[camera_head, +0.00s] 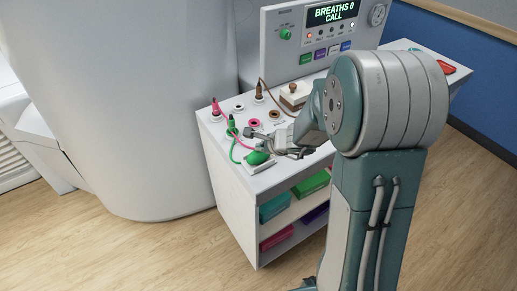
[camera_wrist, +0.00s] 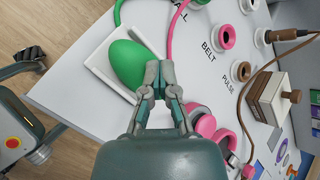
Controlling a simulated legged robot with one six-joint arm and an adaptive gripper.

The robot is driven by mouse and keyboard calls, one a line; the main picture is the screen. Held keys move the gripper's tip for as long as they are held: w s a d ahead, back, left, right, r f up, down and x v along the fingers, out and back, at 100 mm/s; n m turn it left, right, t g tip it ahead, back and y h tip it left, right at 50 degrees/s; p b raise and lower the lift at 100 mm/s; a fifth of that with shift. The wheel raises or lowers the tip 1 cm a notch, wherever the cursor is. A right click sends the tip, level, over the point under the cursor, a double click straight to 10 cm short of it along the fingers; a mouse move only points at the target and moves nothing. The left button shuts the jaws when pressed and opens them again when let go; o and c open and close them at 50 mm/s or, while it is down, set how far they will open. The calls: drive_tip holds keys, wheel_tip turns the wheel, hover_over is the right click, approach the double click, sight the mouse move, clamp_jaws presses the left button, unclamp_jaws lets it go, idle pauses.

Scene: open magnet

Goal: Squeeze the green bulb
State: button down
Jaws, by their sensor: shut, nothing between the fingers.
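The green bulb (camera_wrist: 124,64) lies on a white pad (camera_wrist: 97,62) near the cart's edge, with a green tube running from one end. In the head view my gripper (camera_head: 296,153) hangs low over the cart, just right of the bulb.
The cart top (camera_head: 222,119) also holds pink and green plugs, round sockets, a brown-white block (camera_wrist: 272,98) and pink headphones (camera_wrist: 205,120) near my gripper. A panel (camera_head: 318,36) reading "BREATHS 0 CALL" stands behind. A large white cylinder (camera_head: 130,100) stands left.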

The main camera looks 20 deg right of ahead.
idle(0.3)
drive_tip(key=shift+r, duration=1.1)
drive_tip(key=shift+r, duration=2.5)
